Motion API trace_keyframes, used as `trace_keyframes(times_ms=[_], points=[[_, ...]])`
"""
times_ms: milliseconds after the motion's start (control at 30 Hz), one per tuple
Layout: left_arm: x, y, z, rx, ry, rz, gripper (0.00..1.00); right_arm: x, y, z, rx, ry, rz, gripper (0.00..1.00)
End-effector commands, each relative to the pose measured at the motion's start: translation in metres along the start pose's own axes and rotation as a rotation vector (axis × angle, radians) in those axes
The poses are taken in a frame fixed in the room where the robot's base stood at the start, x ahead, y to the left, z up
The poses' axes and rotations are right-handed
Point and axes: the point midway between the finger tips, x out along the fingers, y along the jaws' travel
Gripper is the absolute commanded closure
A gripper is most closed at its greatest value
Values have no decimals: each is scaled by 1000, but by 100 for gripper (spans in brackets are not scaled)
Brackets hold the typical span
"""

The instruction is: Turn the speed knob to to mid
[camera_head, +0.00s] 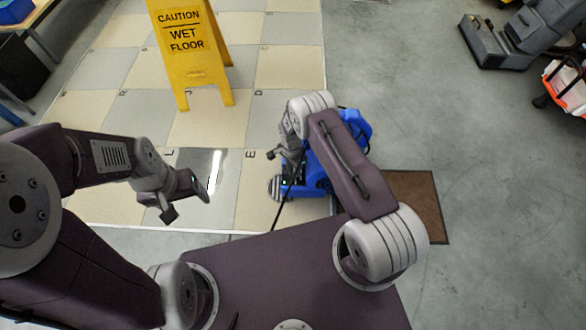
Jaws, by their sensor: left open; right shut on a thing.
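A blue machine (318,176) stands on the floor ahead of my base, partly behind my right arm. Its speed knob cannot be made out; my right gripper and wrist cover that part. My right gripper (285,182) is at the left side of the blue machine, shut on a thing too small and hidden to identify. A dark cord or rod runs down from there toward my base. My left gripper (185,203) is open and empty, above the tiled floor to the left of the machine.
A yellow wet floor sign (190,55) stands on the tiles at the back. A brown mat (425,205) lies right of the blue machine. A grey machine (510,40) and an orange-and-white item (568,85) are at the upper right. The grey floor between is clear.

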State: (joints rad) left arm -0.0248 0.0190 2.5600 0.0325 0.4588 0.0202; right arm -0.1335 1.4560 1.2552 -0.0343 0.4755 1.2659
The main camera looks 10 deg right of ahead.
Motion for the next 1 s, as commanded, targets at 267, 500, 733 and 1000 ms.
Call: trace_keyframes(times_ms=[267,500,733,1000], points=[[0,0,0,0,0,0,27,0,0,0,58,-3,0,100],[0,0,0,0,0,0,27,0,0,0,66,-3,0,100],[0,0,0,0,0,0,27,0,0,0,65,-3,-1,62],[0,0,0,0,0,0,27,0,0,0,65,-3,0,48]])
